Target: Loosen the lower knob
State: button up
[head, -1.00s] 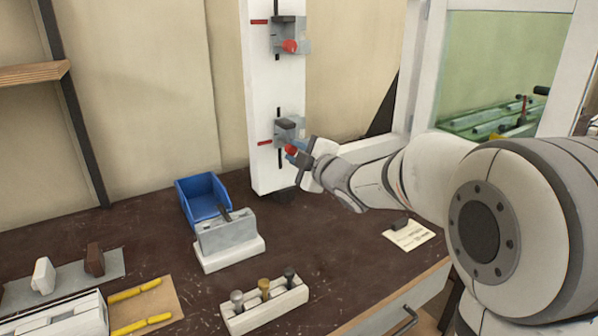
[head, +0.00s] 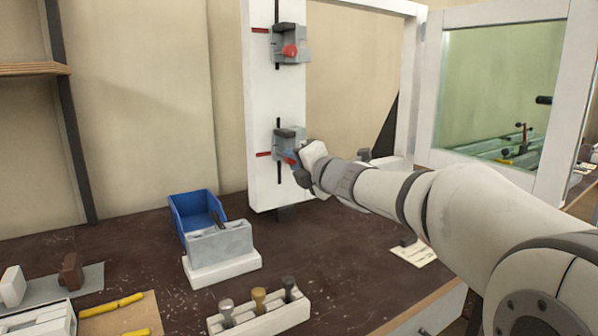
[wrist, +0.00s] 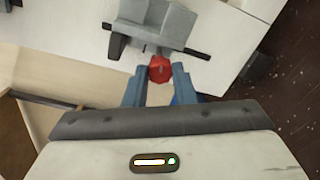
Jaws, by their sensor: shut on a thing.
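The lower clamp (head: 287,140) is grey and sits on the white upright profile (head: 262,95). Its red lower knob (wrist: 160,69) shows between my fingertips in the wrist view. In the head view a small part of the knob (head: 288,160) shows beside my gripper. My gripper (wrist: 159,80) has its blue fingers on both sides of the knob and is shut on it. My gripper (head: 297,162) hides much of the knob in the head view. The upper clamp (head: 289,43) has its own red knob (head: 290,51), apart from my gripper.
A blue bin (head: 196,212) and a grey block on a white base (head: 222,250) stand left of the profile. A white rack (head: 262,316) with several pegs is at the front. A paper note (head: 415,252) lies at the right. The dark benchtop between is clear.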

jog(key=shift+n+b, duration=0.35)
jog(key=shift+n, duration=0.15)
jog(key=o, duration=1)
jog(key=p+v, duration=0.1)
jog(key=v, duration=0.6)
jog(key=shift+s+d, duration=0.15)
jog(key=shift+s, duration=0.15)
jog(key=shift+f, duration=0.1)
